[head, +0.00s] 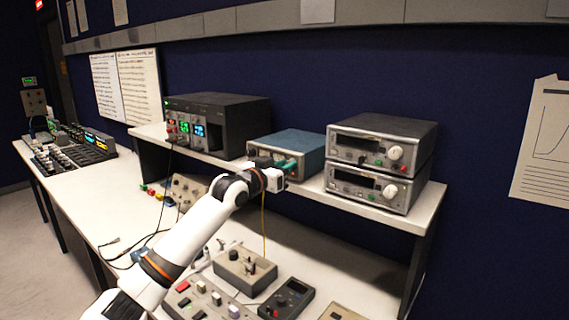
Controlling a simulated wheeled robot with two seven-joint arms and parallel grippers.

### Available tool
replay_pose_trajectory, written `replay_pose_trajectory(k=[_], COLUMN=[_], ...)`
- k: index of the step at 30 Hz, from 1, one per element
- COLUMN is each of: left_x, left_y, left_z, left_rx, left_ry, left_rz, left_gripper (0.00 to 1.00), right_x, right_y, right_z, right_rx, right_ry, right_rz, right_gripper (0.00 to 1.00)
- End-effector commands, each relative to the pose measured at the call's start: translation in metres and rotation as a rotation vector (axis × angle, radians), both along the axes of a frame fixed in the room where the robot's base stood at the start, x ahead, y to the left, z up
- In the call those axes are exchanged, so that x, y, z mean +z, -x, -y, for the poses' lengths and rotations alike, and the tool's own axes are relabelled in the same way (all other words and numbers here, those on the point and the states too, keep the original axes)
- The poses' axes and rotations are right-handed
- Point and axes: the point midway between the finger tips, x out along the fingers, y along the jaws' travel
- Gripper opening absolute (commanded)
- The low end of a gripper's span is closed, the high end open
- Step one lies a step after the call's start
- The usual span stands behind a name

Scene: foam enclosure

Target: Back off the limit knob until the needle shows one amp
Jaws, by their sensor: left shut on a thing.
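A blue bench unit (288,142) sits on the raised shelf, between a black supply and two stacked grey units. My left gripper (284,168) is at the front of the blue unit. It is shut on what appears to be the limit knob, which the fingers mostly cover. A small teal part shows at the fingertips. The meter needle cannot be read; the gripper hides much of the unit's front. My right gripper is not in view.
The black supply (217,118) with lit displays stands left on the white shelf (398,212). Two grey units (380,140) are stacked close at right. Below are a grey box (245,268) with knobs, a dark handheld meter (287,298) and a hanging yellow cable (263,225).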

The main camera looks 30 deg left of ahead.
Motion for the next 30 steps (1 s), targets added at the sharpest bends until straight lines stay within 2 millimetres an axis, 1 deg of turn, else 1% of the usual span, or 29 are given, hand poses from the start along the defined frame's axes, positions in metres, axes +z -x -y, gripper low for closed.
replay_pose_trajectory(k=[6,7,9,11,19,23,26,29,30], left_x=[0.000,0.000,0.000,0.000,0.000,-0.002,-0.003,-0.006,-0.006], left_y=[0.000,0.000,0.000,0.000,0.000,0.007,0.020,0.040,0.049], left_z=[0.000,0.000,0.000,0.000,-0.001,-0.002,-0.003,-0.004,-0.005], left_rx=[0.001,0.001,0.001,0.001,0.001,0.002,0.001,0.002,0.002], left_ry=[0.000,0.000,-0.001,-0.001,-0.002,-0.003,-0.005,-0.007,-0.007], left_rz=[0.001,0.001,0.001,0.001,0.001,0.001,0.000,0.000,-0.001], left_gripper=[0.00,0.24,0.36,0.45,0.45,0.45,0.45,0.45,0.45], right_x=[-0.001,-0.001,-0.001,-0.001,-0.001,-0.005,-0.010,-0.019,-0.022], right_y=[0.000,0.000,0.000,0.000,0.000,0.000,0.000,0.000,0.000], right_z=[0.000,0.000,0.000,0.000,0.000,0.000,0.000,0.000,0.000], right_rx=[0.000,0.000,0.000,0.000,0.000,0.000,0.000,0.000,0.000], right_ry=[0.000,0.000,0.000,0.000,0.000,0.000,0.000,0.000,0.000], right_rz=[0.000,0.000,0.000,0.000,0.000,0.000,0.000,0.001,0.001], right_gripper=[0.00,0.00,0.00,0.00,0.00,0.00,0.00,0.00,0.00])
